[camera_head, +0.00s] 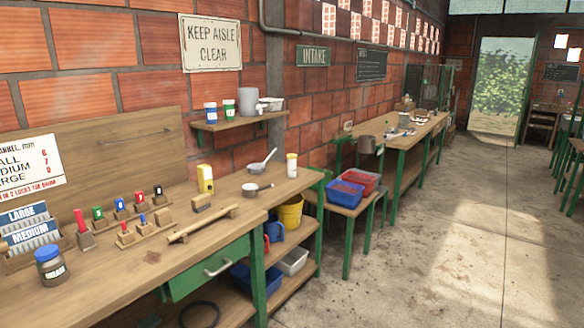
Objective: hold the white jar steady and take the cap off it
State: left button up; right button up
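A small white jar (292,168) stands upright at the far right end of the wooden workbench (130,262), near the wall. Two other small white jars, one with a blue band (210,113) and one with a green band (229,110), stand on the wall shelf. Neither of my grippers is in view, and nothing touches the white jar.
A stool holds blue and red trays (345,194). The concrete floor (440,240) to the right is clear.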

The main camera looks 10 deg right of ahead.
aim_at(291, 164)
jog(key=i+l+z, duration=1)
jog(key=i+z, duration=0.3)
jog(key=i, duration=0.2)
jog(key=i+u, duration=0.25)
jog(key=i, duration=0.35)
jog(key=i+l+u, duration=0.25)
jog(key=i, duration=0.35)
